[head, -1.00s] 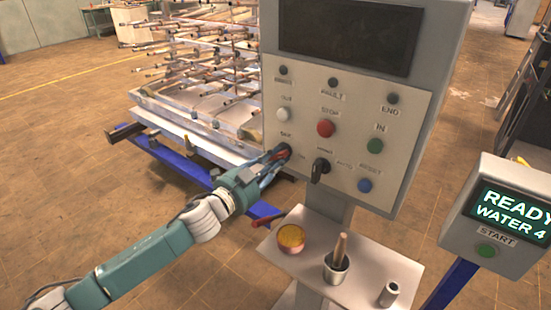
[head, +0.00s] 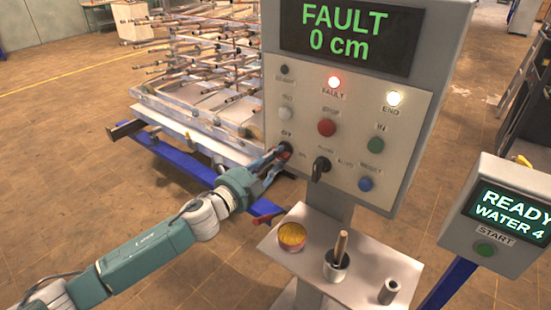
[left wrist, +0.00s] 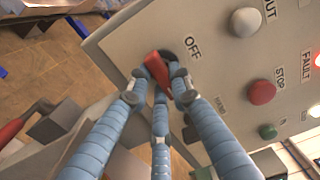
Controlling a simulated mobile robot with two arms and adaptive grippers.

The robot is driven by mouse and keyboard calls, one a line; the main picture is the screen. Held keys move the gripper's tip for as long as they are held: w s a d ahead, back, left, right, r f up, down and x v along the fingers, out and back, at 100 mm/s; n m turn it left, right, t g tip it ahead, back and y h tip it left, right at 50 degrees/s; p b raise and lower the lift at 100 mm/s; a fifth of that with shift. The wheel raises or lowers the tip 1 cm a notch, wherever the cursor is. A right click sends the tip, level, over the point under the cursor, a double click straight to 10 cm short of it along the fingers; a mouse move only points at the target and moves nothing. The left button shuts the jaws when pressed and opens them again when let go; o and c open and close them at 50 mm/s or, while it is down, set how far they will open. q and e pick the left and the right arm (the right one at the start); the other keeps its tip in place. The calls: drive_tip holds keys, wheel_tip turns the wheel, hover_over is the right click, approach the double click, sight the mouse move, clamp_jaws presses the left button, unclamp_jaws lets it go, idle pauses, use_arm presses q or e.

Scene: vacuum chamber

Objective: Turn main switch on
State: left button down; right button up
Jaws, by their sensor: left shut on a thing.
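The main switch is a red-handled rotary knob (left wrist: 158,66) beside the OFF label on the grey control panel (head: 345,118). My left gripper (head: 284,153) is at the panel's left side with its fingers shut around the red handle. In the left wrist view the blue fingers (left wrist: 160,88) close on the handle, which sits tilted; they hide part of it. The panel's screen (head: 345,38) reads FAULT 0 cm in green. The FAULT lamp (head: 333,82) glows red and the END lamp (head: 393,98) glows white. My right gripper is not in view.
A black selector (head: 321,167), red stop button (head: 326,128), green button (head: 375,145) and blue button (head: 365,184) are close by. A shelf (head: 325,262) below holds a yellow-filled bowl (head: 292,237) and cups. A READY box (head: 505,215) stands right.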

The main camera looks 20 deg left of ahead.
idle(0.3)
use_arm(q)
drive_tip(key=c, duration=1.5)
unclamp_jaws()
drive_tip(key=shift+c, duration=0.2)
drive_tip(key=v, duration=1.2)
